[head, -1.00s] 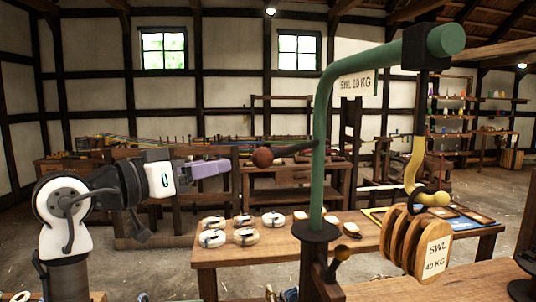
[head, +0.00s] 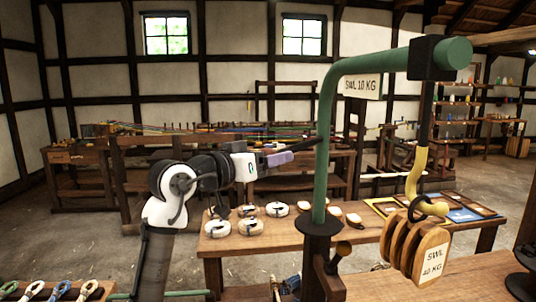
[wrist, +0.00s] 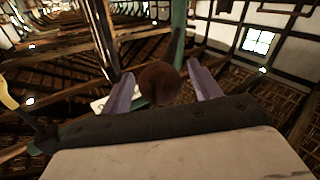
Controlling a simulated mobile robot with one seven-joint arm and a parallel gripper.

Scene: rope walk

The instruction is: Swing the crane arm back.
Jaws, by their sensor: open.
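The crane is a green post (head: 324,150) with a green arm (head: 400,62) reaching right at the top. A yellow hook (head: 418,172) hangs from the arm's end and carries a wooden pulley block (head: 413,243) marked SWL 40 KG. A dark handle bar (head: 304,146) sticks out left from the post. Its brown ball knob (wrist: 160,86) shows in the wrist view between my two purple fingers; in the head view my gripper hides it. My gripper (head: 284,157) is open around the knob, with gaps visible on both sides.
A wooden table (head: 262,243) below holds several white rope coils (head: 277,209) and flat framed boards. A small lever (head: 342,249) stands at the post's foot. A rack of coloured rope loops (head: 60,290) is at lower left. Open floor lies left.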

